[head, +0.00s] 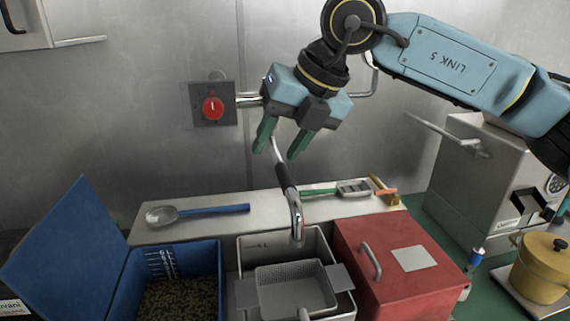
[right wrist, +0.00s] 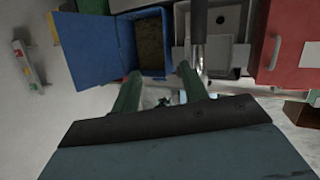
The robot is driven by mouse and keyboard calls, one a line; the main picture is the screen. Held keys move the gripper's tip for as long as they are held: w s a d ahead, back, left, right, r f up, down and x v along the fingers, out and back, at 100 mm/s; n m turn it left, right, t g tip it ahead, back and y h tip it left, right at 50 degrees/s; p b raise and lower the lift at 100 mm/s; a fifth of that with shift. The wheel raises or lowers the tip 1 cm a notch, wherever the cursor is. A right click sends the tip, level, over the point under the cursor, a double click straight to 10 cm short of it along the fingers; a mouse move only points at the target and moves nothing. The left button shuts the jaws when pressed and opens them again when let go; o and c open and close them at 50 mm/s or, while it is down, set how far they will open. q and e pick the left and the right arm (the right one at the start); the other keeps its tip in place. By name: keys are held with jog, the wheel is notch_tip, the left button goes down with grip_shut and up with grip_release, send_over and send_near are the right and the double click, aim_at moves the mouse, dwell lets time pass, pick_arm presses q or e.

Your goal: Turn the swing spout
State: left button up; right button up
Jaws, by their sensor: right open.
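The swing spout (head: 296,218) is a chrome tube with a dark sleeve. It comes down from the wall behind my right gripper, and its bent tip hangs over the middle basin. My right gripper (head: 279,153) is open, with two green fingers pointing down around the height of the spout's upper part. In the head view the tube shows between the fingers. The spout's upper end is hidden by the gripper. My left gripper is not in view.
A red knob (head: 212,107) is on the wall. Below stand an open blue bin (head: 207,262) of beans, a middle basin (head: 262,243) holding a grey strainer (head: 292,269), and a red lidded box (head: 385,240). A ladle (head: 200,212) lies on the ledge. A yellow pot (head: 541,270) stands right.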

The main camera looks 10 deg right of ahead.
aim_at(287, 174)
jog(key=w+d+r+m+t+h, duration=0.1)
jog(key=w+d+r+m+h, duration=0.1)
jog(key=d, duration=0.3)
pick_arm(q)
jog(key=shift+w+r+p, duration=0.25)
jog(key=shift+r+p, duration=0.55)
pick_arm(e)
jog(key=shift+n, duration=0.3)
jog(key=x, duration=1.2)
jog(key=shift+w+d+f, duration=0.15)
jog(key=shift+w+f, duration=0.15)
jog(key=shift+f, duration=0.05)
jog(key=shift+c, duration=0.3)
grip_shut()
